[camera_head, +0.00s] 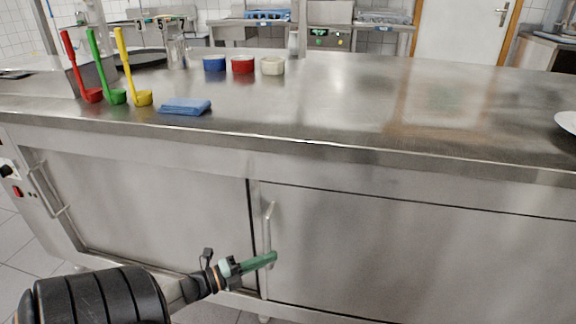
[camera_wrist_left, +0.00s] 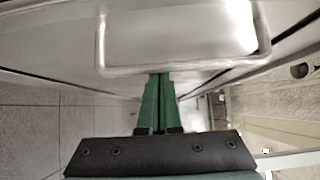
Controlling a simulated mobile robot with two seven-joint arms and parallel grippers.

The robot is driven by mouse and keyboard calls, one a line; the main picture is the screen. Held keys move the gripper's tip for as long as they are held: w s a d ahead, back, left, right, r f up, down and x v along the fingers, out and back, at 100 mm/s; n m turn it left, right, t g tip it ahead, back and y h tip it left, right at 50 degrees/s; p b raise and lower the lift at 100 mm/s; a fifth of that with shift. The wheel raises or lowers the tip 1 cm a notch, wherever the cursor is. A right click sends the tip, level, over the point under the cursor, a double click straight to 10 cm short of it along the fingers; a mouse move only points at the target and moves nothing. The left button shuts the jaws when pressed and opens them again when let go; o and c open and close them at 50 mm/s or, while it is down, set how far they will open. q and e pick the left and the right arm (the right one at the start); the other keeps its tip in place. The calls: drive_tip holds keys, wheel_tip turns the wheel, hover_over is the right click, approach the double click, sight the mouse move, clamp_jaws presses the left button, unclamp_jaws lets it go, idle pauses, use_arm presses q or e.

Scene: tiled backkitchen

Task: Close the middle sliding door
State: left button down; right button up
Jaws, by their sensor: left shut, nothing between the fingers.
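A steel cabinet under the worktop has sliding door panels. The door panel (camera_head: 400,250) right of centre has a vertical bar handle (camera_head: 268,232) near its left edge. I take this as the middle sliding door. A narrow dark vertical gap shows just left of it, beside the left panel (camera_head: 150,205). My left gripper (camera_head: 275,257) has green fingers, shut and empty, at the lower part of the handle. In the left wrist view the fingertips (camera_wrist_left: 160,76) are close against the handle bar (camera_wrist_left: 190,70); contact cannot be told. My right gripper is out of view.
The left panel has its own bar handle (camera_head: 48,190) at its far left. On the worktop (camera_head: 340,110) stand red, green and yellow ladles (camera_head: 115,95), a blue cloth (camera_head: 185,107), small bowls (camera_head: 243,65) and a white plate (camera_head: 568,121). Tiled floor shows below left.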

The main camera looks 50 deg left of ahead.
use_arm(q)
drive_tip(key=s+a, duration=0.1)
drive_tip(key=a, duration=0.1)
drive_tip(key=s+a, duration=0.1)
drive_tip(key=a, duration=0.1)
drive_tip(key=shift+s, duration=0.3)
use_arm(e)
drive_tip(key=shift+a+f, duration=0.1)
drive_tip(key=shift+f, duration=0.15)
